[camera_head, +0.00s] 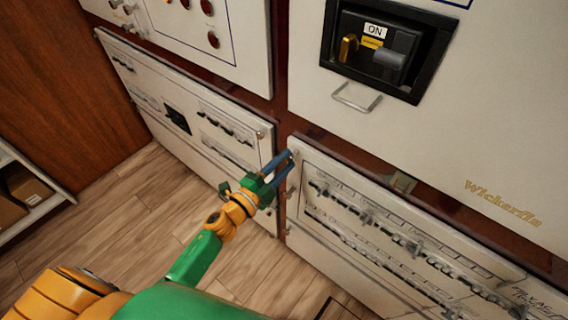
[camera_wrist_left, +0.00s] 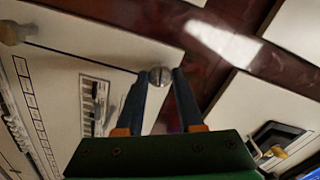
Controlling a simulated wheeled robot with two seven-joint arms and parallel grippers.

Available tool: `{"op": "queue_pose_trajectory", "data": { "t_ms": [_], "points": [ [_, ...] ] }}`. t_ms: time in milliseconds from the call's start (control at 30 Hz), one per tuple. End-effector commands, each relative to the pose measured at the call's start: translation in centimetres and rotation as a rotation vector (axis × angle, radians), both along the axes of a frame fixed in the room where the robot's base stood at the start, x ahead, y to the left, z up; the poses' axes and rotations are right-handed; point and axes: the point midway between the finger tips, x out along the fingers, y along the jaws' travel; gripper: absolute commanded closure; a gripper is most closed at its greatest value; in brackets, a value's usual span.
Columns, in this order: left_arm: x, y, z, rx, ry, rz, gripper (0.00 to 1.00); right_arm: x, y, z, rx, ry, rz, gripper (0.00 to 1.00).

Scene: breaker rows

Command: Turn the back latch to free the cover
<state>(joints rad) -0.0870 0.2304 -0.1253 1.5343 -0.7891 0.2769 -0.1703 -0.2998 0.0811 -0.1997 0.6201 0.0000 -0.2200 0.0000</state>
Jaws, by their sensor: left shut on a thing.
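The white breaker panel cover (camera_head: 330,167) with rows of breakers is at the lower right in the head view. It also shows on the left of the left wrist view (camera_wrist_left: 110,52). My left gripper (camera_head: 289,158) reaches the cover's upper left corner. In the left wrist view its two blue fingers (camera_wrist_left: 164,74) are shut on a small round slotted metal latch (camera_wrist_left: 160,76) at that corner. The fingertips hide most of the latch in the head view. My right gripper is not in view.
A second white breaker panel (camera_head: 190,105) is on the left. Above the cover, a black recessed switch (camera_head: 385,50) labelled ON sits over a metal handle (camera_head: 357,98). A shelf with boxes (camera_head: 22,190) stands at far left. Wooden floor (camera_head: 150,190) lies open below.

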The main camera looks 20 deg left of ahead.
Motion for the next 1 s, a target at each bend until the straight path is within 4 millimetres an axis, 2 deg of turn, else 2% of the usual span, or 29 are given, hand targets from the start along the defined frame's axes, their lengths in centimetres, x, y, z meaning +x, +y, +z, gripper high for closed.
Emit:
{"op": "queue_pose_trajectory", "data": {
  "t_ms": [400, 967, 1000],
  "points": [
    [0.0, 0.0, 0.01, 0.164, -0.061, 0.0, 1.0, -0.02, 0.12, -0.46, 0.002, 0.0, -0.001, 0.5],
    [0.01, 0.01, 0.04, 0.19, -0.069, 0.0, 1.0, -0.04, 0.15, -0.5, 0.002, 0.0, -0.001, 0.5],
    [0.01, 0.01, 0.04, 0.19, -0.069, 0.0, 0.58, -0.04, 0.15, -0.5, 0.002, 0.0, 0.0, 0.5]
  ]
}}
